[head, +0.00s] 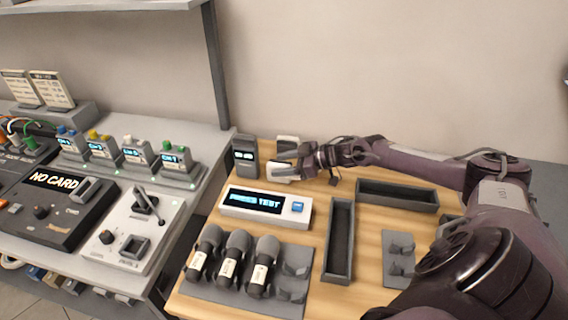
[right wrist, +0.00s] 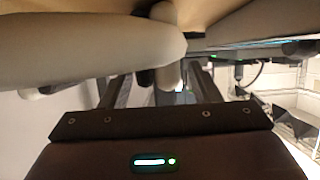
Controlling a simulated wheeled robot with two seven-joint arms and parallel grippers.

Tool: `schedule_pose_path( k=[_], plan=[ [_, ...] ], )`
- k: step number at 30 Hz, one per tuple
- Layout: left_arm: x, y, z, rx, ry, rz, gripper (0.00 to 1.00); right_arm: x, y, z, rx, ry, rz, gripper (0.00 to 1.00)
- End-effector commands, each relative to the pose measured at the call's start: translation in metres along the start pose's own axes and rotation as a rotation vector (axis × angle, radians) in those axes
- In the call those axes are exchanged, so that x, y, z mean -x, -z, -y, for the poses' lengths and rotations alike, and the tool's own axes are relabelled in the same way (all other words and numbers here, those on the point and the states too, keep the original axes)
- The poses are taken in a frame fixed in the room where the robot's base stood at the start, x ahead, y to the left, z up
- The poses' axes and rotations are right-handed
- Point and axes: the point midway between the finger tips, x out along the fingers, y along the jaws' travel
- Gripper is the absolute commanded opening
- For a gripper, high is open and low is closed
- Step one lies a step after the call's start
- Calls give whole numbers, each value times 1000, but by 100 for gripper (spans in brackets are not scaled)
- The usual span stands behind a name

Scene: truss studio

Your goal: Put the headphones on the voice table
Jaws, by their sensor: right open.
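I cannot make out the headphones for certain in either view. The voice table (head: 340,290) is the wooden-topped table at the middle and right of the head view. It carries a white box with a lit "PRESS TEST" display (head: 254,203). My right gripper (head: 284,156) is open over the table's back left part, its pale fingertips apart beside a small dark upright device (head: 245,156). In the right wrist view, large pale rounded shapes (right wrist: 85,50) fill the upper left close to the camera; I cannot tell what they are. My left gripper is not in view.
Several microphones (head: 232,256) lie on a grey holder at the table's front left. Two dark trays, one long (head: 340,240) and one behind (head: 397,194), and a grey bracket plate (head: 398,258) take up more room. A grey console bench (head: 205,150) adjoins on the left.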

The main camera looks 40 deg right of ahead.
Motion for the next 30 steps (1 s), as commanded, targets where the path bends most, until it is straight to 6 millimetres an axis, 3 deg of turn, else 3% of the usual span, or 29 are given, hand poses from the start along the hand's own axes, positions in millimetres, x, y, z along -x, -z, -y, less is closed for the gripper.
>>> schedule_pose_path(
  k=[7,21,30],
  plan=[
    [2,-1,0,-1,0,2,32,13,1,0,-1,-2,2,56],
    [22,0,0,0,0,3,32,87,3,0,0,-1,6,56],
    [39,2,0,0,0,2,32,118,3,0,-1,0,2,56]
  ],
)
